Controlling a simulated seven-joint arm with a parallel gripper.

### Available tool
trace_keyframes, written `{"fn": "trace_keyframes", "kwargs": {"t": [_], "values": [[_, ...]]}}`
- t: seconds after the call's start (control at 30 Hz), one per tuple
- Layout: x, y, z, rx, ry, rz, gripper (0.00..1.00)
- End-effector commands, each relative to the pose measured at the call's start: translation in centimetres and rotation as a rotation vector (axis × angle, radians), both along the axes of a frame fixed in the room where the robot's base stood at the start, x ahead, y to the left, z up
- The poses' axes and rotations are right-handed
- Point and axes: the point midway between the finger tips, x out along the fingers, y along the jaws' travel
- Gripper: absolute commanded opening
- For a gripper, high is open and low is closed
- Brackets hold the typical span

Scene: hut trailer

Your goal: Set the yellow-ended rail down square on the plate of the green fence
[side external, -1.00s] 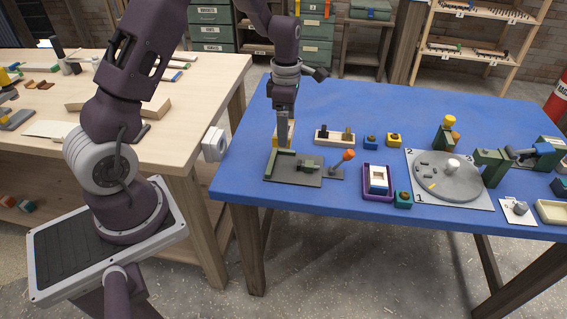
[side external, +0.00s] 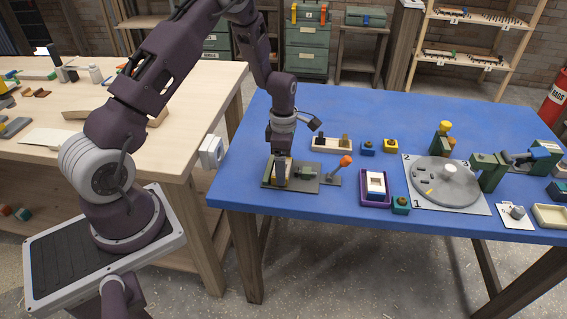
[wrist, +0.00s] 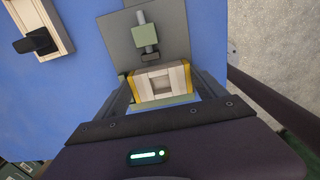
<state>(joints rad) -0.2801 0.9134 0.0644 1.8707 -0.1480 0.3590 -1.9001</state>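The yellow-ended rail (wrist: 160,84) is a pale wooden piece with a yellow band at each end. It sits between the two fingers of my gripper (wrist: 162,90), which is shut on it. In the side view my gripper (side external: 281,180) is low over the left part of the grey plate (side external: 303,187) and mostly hides the rail and the green fence. The plate also shows in the wrist view (wrist: 176,28), just beyond the rail, with a pale green strip (wrist: 165,99) on the near side. I cannot tell whether the rail touches the plate.
A clamp (wrist: 145,35) with an orange-knobbed lever (side external: 346,160) stands on the plate's right part. A purple tray (side external: 375,188) and a teal block (side external: 400,205) lie to the right. Blue table left of centre back is clear.

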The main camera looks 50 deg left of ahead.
Motion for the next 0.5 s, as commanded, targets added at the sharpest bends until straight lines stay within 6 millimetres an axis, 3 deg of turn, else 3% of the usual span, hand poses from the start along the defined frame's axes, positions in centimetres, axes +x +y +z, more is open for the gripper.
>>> {"fn": "trace_keyframes", "kwargs": {"t": [0.03,0.1,0.33,0.5], "values": [[-0.1,0.0,-0.3,-0.001,0.004,-0.001,0.91],[-0.1,0.0,-0.3,-0.001,0.005,-0.002,1.0],[-0.1,0.0,-0.2,0.0,0.004,-0.003,1.0],[0.0,0.0,3.3,0.003,-0.001,-0.001,1.0]]}}
